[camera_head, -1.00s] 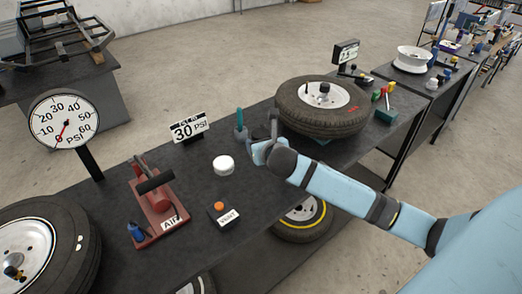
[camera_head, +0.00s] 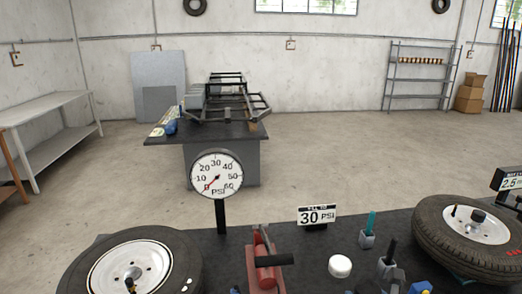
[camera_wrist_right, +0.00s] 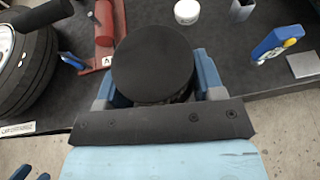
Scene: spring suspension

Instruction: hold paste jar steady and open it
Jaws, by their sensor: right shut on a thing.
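In the right wrist view, my right gripper (camera_wrist_right: 155,90) has its blue fingers closed on the two sides of a black round thing (camera_wrist_right: 154,62). It fits a jar with a wide dark lid seen from above. A ribbed side shows under its flat top, and I cannot see its contents. Two blue tips, likely of my left gripper (camera_wrist_right: 31,174), stand apart at the lower left edge of that view, mostly cut off. Neither gripper shows clearly in the head view. A small white round tub (camera_head: 340,266) stands on the bench, also in the wrist view (camera_wrist_right: 187,11).
On the dark bench stand a red pump (camera_head: 262,268), a pressure gauge (camera_head: 216,175), a 30 PSI sign (camera_head: 316,215), a teal-handled tool (camera_head: 370,224), and tyres at the left (camera_head: 82,275) and right (camera_head: 425,235). Bare bench (camera_head: 225,270) shows near the pump.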

